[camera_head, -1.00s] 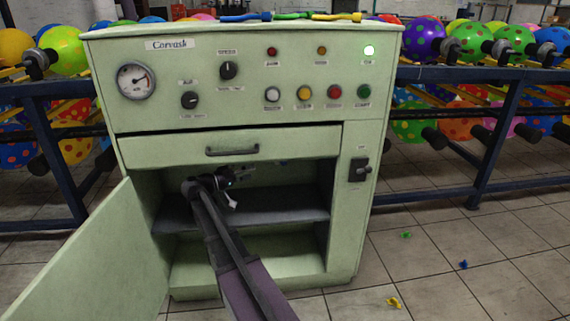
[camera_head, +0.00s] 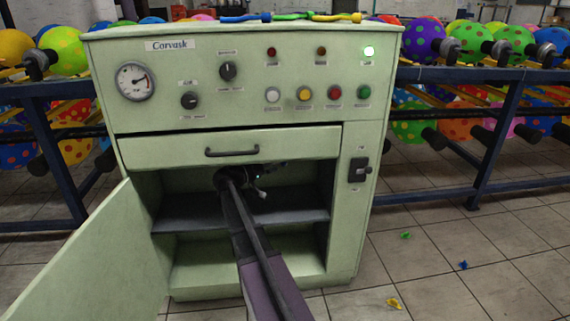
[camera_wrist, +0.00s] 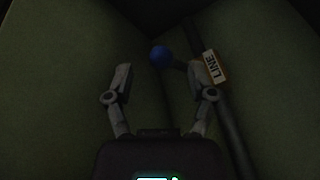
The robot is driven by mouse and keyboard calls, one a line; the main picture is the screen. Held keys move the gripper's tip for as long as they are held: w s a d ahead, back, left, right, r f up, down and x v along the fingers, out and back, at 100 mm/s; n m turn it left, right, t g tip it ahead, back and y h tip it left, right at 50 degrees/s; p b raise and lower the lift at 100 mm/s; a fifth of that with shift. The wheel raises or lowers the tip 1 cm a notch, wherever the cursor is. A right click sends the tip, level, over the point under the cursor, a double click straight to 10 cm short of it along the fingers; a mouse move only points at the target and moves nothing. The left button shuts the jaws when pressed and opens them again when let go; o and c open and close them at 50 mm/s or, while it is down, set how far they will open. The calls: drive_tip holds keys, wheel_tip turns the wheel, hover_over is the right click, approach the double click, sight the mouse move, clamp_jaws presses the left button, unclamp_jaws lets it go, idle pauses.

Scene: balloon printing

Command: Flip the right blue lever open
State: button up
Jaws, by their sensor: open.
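In the wrist view, a blue round knob (camera_wrist: 161,56), the end of the blue lever, shows in the dim cabinet interior. My gripper (camera_wrist: 158,80) is open and empty, with one finger on each side of the knob's line. In the head view my gripper (camera_head: 258,178) is inside the open cabinet (camera_head: 348,230), above the shelf, partly hidden by my arm. The lever is not discernible there.
A dark pipe (camera_wrist: 229,125) with a "LINE" tag (camera_wrist: 211,66) runs close to my right finger. In the head view, the drawer (camera_head: 300,145) is shut above the opening, the shelf (camera_head: 300,212) lies below, and the cabinet door (camera_head: 100,260) stands open at left.

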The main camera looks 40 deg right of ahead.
sight(284, 163)
drive_tip(key=shift+s+d, duration=0.2)
drive_tip(key=shift+d, duration=0.75)
drive_tip(key=shift+s+d, duration=0.15)
drive_tip(key=shift+d, duration=0.75)
clamp_jaws()
